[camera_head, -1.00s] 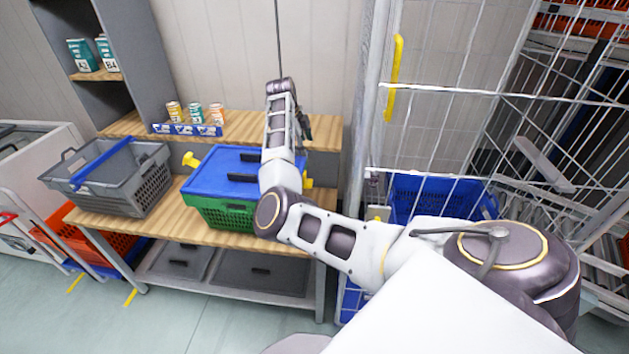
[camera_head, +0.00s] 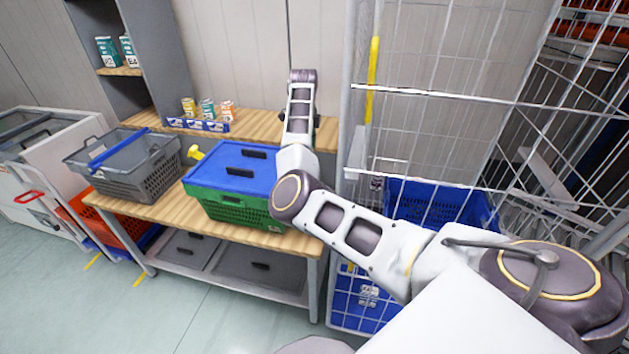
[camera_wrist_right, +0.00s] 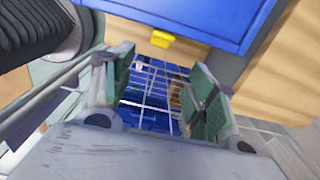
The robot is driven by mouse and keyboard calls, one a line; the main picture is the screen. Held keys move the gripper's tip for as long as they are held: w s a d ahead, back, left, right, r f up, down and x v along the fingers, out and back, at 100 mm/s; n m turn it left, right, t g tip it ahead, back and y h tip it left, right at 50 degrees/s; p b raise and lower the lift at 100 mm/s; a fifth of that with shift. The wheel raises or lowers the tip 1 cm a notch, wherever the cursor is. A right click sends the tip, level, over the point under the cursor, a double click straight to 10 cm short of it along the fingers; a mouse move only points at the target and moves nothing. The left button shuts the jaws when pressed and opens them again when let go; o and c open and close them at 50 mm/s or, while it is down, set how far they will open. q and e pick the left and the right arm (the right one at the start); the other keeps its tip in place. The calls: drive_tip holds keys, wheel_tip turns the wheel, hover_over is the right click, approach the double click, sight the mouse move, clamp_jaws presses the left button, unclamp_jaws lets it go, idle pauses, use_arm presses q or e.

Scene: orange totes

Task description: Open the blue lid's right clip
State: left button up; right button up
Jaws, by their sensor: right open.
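A green crate (camera_head: 232,211) with a blue lid (camera_head: 232,165) stands on the wooden bench. A yellow clip (camera_head: 194,153) sticks outward at the lid's left end. The right clip is hidden behind my arm in the head view. In the right wrist view the blue lid (camera_wrist_right: 205,15) fills the top, and a yellow clip (camera_wrist_right: 162,38) shows at its edge. My right gripper (camera_wrist_right: 163,88) is open and empty, its green-padded fingers apart, with the clip ahead of the gap and not between them. My left gripper is out of view.
A grey basket with a blue handle (camera_head: 130,170) stands left of the crate. Small cartons (camera_head: 207,109) stand on the raised shelf behind. A wire cage (camera_head: 430,95) with blue crates (camera_head: 440,205) stands close on the right of my arm.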

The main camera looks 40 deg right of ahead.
idle(0.5)
drive_tip(key=shift+f, duration=0.2)
drive_tip(key=shift+f+p, duration=1.15)
drive_tip(key=shift+f, duration=5.6)
drive_tip(key=c, duration=1)
drive_tip(key=shift+c, duration=0.2)
